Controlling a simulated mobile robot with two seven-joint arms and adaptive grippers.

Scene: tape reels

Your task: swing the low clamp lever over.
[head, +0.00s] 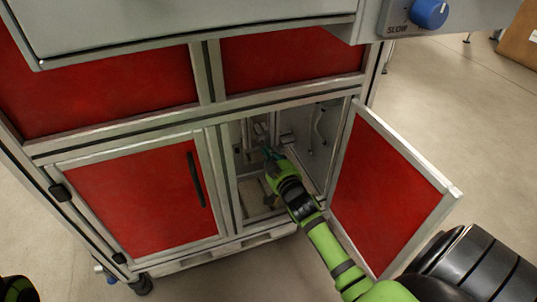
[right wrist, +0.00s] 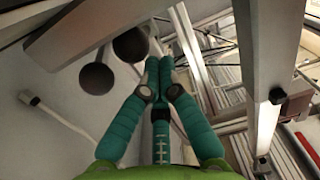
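My right gripper (head: 266,153) reaches through the open doorway into the low cabinet (head: 240,182), near small grey metal fittings (head: 261,129) at the back. In the right wrist view its teal fingers (right wrist: 159,64) are together at the tips, with nothing visible between them. A slim pale metal bar (right wrist: 190,45) runs just beyond and to the right of the fingertips. I cannot tell whether it is the clamp lever or whether the fingers touch it. Two dark round knobs (right wrist: 97,78) (right wrist: 131,44) lie left of the fingers.
The open red door (head: 383,192) stands right of my right arm. A shut red door (head: 140,198) with a black handle is on the left. Metal posts (right wrist: 268,90) and frame bars crowd the right of the wrist view. A blue knob (head: 429,13) is above.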

